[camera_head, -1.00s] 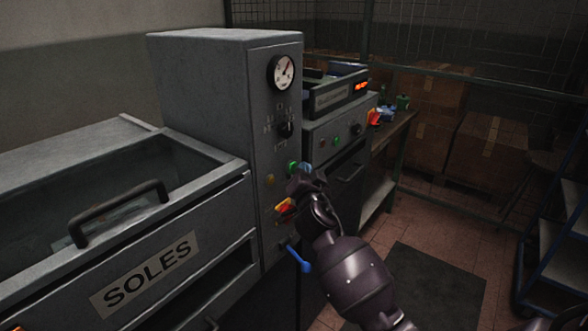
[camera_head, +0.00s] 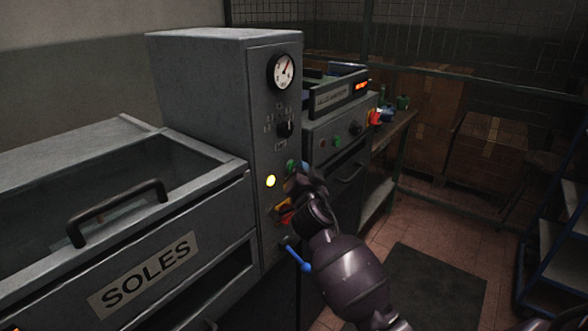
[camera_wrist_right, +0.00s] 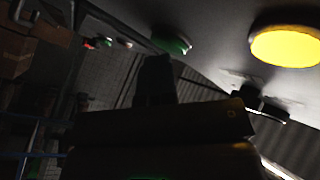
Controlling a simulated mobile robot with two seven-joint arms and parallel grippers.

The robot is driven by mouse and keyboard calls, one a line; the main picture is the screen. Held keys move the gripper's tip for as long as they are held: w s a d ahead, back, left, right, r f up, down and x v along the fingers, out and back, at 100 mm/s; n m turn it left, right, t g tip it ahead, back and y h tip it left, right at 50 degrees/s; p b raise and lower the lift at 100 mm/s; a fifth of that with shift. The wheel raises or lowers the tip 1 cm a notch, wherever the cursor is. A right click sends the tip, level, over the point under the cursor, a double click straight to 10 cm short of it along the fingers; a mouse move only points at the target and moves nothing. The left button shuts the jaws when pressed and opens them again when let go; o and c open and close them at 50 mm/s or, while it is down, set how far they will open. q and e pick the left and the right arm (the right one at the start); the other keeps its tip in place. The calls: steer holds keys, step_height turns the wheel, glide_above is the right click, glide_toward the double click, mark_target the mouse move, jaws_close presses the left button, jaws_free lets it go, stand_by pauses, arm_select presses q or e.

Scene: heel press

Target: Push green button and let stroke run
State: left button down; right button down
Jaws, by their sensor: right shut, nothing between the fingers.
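The green button (camera_head: 290,165) is on the front of the tall grey press (camera_head: 210,95), beside a lit yellow lamp (camera_head: 271,181). My right gripper (camera_head: 305,175) is shut and empty, just to the right of the green button. In the right wrist view the green button (camera_wrist_right: 170,43) shows dark green, just beyond the shut fingertips (camera_wrist_right: 155,68); a gap appears between them, though contact is hard to judge. The yellow lamp also shows there (camera_wrist_right: 287,46). My left gripper is not in view.
A round gauge (camera_head: 284,71) and a black knob (camera_head: 286,129) sit above the button. A red and yellow control (camera_head: 284,212) and a blue-handled lever (camera_head: 298,256) are below. The SOLES drawer unit (camera_head: 150,274) stands at left, another machine (camera_head: 337,130) behind.

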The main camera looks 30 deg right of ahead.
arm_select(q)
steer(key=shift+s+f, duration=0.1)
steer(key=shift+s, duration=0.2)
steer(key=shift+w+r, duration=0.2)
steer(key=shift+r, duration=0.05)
arm_select(e)
steer(key=shift+s+d, duration=0.3)
steer(key=shift+s, duration=0.45)
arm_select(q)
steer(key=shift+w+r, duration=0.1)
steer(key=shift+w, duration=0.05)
arm_select(e)
steer(key=shift+s, duration=0.1)
arm_select(q)
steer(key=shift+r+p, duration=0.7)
steer(key=shift+p, duration=0.15)
arm_select(e)
steer(key=s, duration=0.1)
steer(key=s+d, duration=0.1)
steer(key=s, duration=0.1)
steer(key=s+d, duration=0.1)
steer(key=shift+s, duration=0.2)
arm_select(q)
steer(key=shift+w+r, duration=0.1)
